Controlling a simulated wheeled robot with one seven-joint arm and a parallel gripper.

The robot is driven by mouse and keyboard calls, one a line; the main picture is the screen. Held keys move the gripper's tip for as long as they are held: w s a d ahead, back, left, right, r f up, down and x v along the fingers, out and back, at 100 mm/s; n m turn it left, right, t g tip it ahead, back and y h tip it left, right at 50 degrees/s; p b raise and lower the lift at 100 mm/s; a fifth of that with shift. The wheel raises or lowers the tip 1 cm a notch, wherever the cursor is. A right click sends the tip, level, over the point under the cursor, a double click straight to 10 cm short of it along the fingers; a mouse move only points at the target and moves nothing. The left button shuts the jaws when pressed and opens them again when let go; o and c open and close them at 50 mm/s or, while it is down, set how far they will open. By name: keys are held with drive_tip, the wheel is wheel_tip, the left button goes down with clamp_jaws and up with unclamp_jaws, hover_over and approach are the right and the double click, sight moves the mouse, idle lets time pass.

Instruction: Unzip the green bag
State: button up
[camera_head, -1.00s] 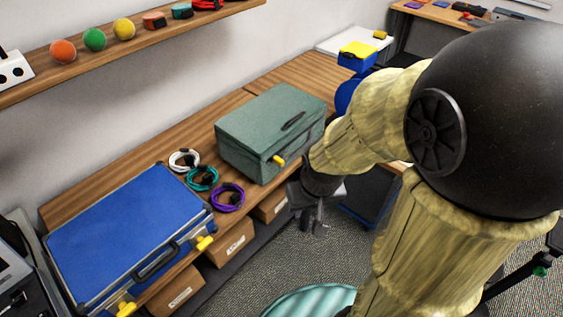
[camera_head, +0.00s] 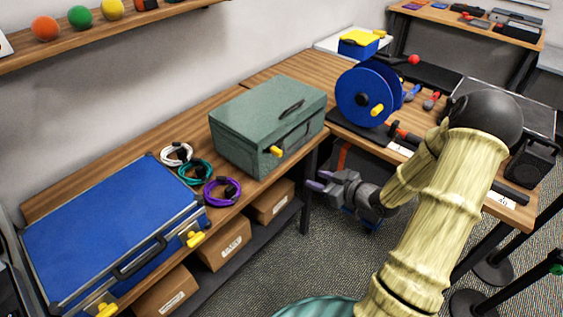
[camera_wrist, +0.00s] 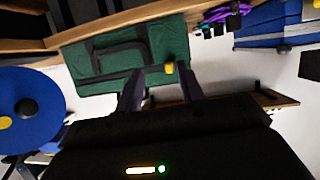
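The green bag (camera_head: 250,118) is a boxy case standing closed on the wooden bench, with a dark handle on its top and another on its front. A yellow zipper pull (camera_head: 277,152) shows at its front lower edge. In the wrist view the bag (camera_wrist: 100,58) lies beyond my fingers, with the yellow pull (camera_wrist: 169,68) near the right finger. My gripper (camera_head: 318,181) is in front of and below the bag's right end, apart from it. Its two fingers (camera_wrist: 158,92) are spread with nothing between them.
Coiled white, teal and purple cables (camera_head: 222,190) lie left of the bag. A blue case (camera_head: 115,235) with yellow latches lies farther left. A blue cable reel (camera_head: 362,97) stands to the right. Cardboard boxes (camera_head: 224,241) sit on the shelf below.

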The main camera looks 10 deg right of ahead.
sight(281, 154)
drive_tip(key=s+t+y, duration=0.1)
drive_tip(key=d+r+t+y+b, duration=0.1)
drive_tip(key=y, duration=0.1)
drive_tip(key=shift+s+d+t, duration=0.25)
drive_tip(key=shift+s+t, duration=0.15)
drive_tip(key=p+x, duration=0.2)
drive_tip(key=x, duration=1.5)
drive_tip(key=shift+w+a, duration=0.15)
clamp_jaws()
